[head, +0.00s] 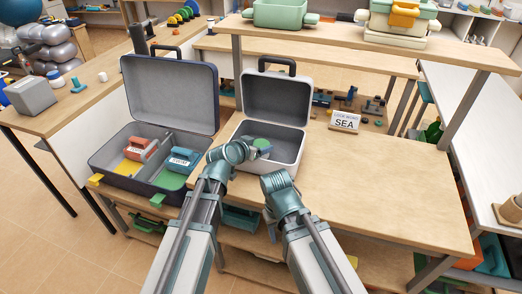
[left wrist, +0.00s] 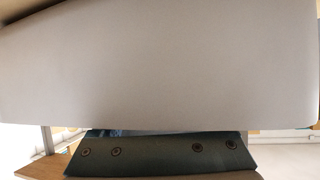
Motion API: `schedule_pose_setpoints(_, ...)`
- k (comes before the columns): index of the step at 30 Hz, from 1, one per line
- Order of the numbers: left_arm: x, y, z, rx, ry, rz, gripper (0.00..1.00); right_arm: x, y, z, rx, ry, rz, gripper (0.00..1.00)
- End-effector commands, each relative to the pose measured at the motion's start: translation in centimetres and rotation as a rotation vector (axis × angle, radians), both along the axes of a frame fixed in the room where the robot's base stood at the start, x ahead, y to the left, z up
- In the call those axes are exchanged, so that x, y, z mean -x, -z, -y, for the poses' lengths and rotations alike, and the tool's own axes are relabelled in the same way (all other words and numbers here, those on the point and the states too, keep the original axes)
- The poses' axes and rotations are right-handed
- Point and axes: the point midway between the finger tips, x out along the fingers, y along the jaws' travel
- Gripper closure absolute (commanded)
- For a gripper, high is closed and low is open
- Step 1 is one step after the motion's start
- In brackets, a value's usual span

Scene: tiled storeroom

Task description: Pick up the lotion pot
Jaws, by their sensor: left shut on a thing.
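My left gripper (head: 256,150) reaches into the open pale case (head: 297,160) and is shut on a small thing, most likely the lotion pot. The thing is mostly hidden by the gripper and wrist in the head view, and its shape is not clear. In the left wrist view a large plain pale surface fills most of the picture, very close above the dark gripper body (left wrist: 165,153); I cannot tell what it belongs to. A green patch (head: 262,143) shows in the case by the fingers. My right arm ends over the table's front, its fingers hidden.
An open dark blue case (head: 120,178) on the left holds an orange item (head: 140,149) and a blue item (head: 184,158). A sign reading SEA (head: 345,121) stands right of the pale case. The wooden table (head: 385,185) is clear on the right. A raised shelf (head: 340,48) runs behind.

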Motion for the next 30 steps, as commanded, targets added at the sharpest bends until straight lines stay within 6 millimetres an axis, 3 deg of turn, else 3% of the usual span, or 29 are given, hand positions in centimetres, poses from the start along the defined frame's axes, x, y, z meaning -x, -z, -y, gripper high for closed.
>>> schedule_pose_setpoints(14,0.0,-0.8,0.0,0.000,0.000,0.000,0.81,0.0,-0.8,0.0,0.000,0.000,0.000,0.50)
schedule_pose_setpoints(20,0.0,-2.9,0.0,0.000,0.000,0.000,0.81,0.0,-2.9,0.0,0.000,0.000,0.000,0.50)
schedule_pose_setpoints(30,0.0,-8.2,0.0,0.000,0.000,0.000,0.81,0.0,-8.2,0.0,0.000,0.000,0.000,0.50)
